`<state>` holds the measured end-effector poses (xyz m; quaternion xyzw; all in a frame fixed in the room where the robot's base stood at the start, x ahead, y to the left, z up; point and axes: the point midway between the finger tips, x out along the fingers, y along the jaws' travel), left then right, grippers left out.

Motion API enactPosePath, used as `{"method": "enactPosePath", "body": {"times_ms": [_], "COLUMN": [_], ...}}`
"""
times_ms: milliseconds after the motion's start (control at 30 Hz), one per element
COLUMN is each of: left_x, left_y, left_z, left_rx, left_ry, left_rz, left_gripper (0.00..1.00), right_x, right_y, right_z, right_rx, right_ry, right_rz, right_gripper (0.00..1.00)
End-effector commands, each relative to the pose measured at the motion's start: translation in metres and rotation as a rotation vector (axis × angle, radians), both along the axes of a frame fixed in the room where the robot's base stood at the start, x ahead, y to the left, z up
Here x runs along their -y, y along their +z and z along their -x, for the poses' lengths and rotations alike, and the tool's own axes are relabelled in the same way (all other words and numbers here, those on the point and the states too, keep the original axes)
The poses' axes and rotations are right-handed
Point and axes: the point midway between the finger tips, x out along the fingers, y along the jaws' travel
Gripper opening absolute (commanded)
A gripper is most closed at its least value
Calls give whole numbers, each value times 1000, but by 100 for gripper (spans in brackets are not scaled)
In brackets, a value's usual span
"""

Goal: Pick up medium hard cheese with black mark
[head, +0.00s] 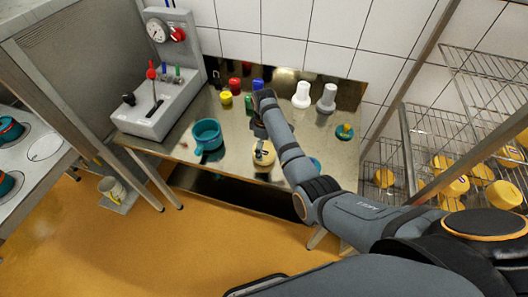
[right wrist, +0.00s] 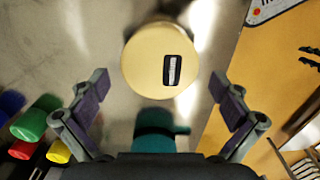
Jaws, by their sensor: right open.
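The pale yellow round cheese with a black mark (right wrist: 150,62) lies between and just ahead of my right fingers in the right wrist view. In the head view this cheese (head: 264,158) stands on the steel table near its front edge. My right gripper (head: 261,134) is above it, pointing down. In the right wrist view the right gripper (right wrist: 158,84) is open, with a finger on each side and a gap to the cheese. It holds nothing. My left gripper is not in view.
A teal mug (head: 207,136) stands left of the cheese. Coloured containers, including a yellow one (head: 226,97), and white bottles (head: 302,95) stand at the back. A grey control box (head: 160,118) is at the left. Wire racks with yellow cheeses (head: 453,187) are at the right.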

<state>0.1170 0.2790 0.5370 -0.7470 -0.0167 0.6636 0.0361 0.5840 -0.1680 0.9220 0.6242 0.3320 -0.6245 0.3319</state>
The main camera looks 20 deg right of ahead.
Motion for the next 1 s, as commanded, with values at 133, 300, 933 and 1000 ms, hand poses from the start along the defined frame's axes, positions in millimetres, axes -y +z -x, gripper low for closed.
{"method": "enactPosePath", "body": {"times_ms": [133, 300, 933, 1000], "left_x": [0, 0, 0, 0], "left_y": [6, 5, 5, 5], "left_z": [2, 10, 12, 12], "left_rx": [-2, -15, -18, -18], "left_ry": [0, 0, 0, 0], "left_rz": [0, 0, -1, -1], "left_gripper": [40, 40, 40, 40], "right_x": [0, 0, 0, 0], "right_y": [-22, -30, -29, -28], "right_z": [1, 0, 0, 0], "right_rx": [-1, 1, 3, 2], "right_ry": [0, -1, -1, -1], "right_rz": [0, 0, -1, 0], "right_gripper": [100, 100, 54, 54]}}
